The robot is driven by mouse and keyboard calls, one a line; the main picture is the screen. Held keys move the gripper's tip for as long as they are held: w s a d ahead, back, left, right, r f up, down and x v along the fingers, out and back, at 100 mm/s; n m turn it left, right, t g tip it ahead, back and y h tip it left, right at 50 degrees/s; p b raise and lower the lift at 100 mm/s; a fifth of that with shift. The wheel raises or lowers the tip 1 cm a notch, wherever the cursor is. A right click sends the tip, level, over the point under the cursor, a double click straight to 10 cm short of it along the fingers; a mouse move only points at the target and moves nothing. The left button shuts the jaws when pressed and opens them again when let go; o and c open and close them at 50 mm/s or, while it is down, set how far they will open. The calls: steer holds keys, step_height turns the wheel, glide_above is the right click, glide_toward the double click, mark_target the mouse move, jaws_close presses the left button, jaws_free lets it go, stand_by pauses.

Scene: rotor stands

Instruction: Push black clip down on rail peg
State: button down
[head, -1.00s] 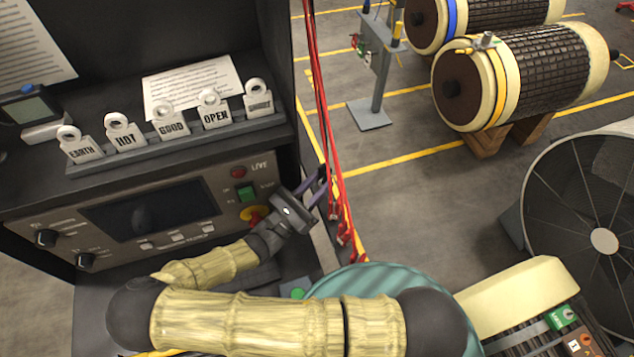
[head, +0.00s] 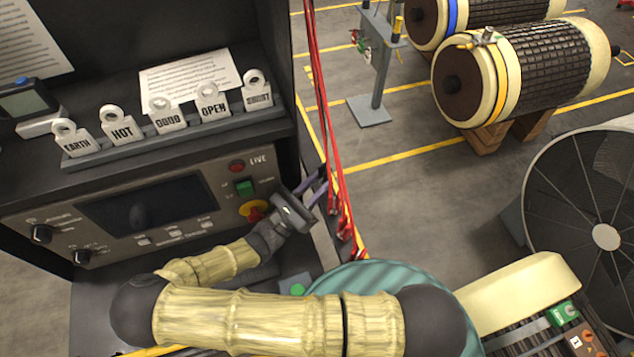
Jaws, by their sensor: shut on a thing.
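My gripper (head: 320,188) has purple fingers and is at the right edge of the black test cabinet, beside the hanging red leads. Its fingers are shut on a small dark thing, which seems to be the black clip (head: 324,177). The clip is mostly hidden by the fingers and the leads. The rail peg cannot be made out, so I cannot tell whether the clip touches it. A grey strip (head: 323,243) runs below the gripper. Red clips (head: 345,233) hang at the lower ends of the red leads, just right of the strip.
The cabinet panel (head: 140,208) has knobs and a screen. Tags (head: 122,130) stand in a rack above it. Red leads (head: 324,100) hang close to my gripper. A teal drum (head: 375,285), a cream-ended rotor (head: 520,285) and a large fan (head: 600,190) are to the right.

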steer(key=shift+f, duration=0.35)
steer(key=c, duration=1.4)
jaws_free()
steer(key=o, duration=0.3)
steer(key=shift+s+d+r, duration=0.1)
steer(key=shift+r, duration=0.05)
steer(key=shift+s+a+f+b, duration=0.1)
steer(key=shift+a+f+b, duration=0.2)
steer(key=shift+a+b, duration=0.15)
steer(key=b+v, duration=0.2)
steer(key=v, duration=0.4)
steer(key=shift+s, duration=0.4)
steer(key=shift+f, duration=0.15)
